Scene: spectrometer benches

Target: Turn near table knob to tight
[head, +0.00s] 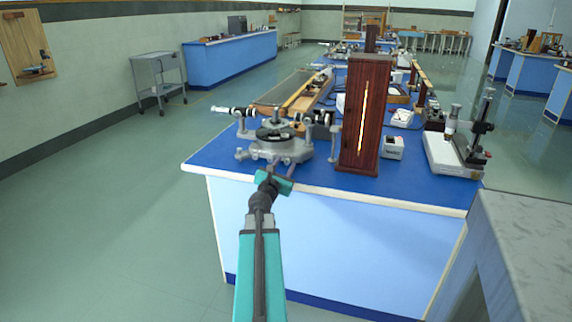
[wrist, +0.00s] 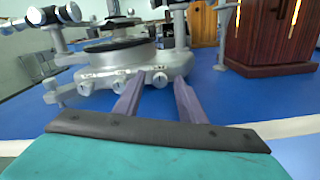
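The grey metal spectrometer (head: 278,148) stands on the near left of the blue bench, with a round dark table on top. In the wrist view its base (wrist: 135,66) has several small light knobs along the front: a left knob (wrist: 85,88), a middle knob (wrist: 119,86) and a right knob (wrist: 160,79). Which one is the near table knob I cannot tell for sure. My gripper (wrist: 160,82) has its two purple fingers apart, pointing at the base, with the right knob showing between the tips. Contact cannot be seen. In the head view my gripper (head: 277,174) is at the bench's front edge.
A tall dark wooden case (head: 364,115) with a bright slit stands right of the spectrometer. A grey surface (head: 525,235) is near right.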

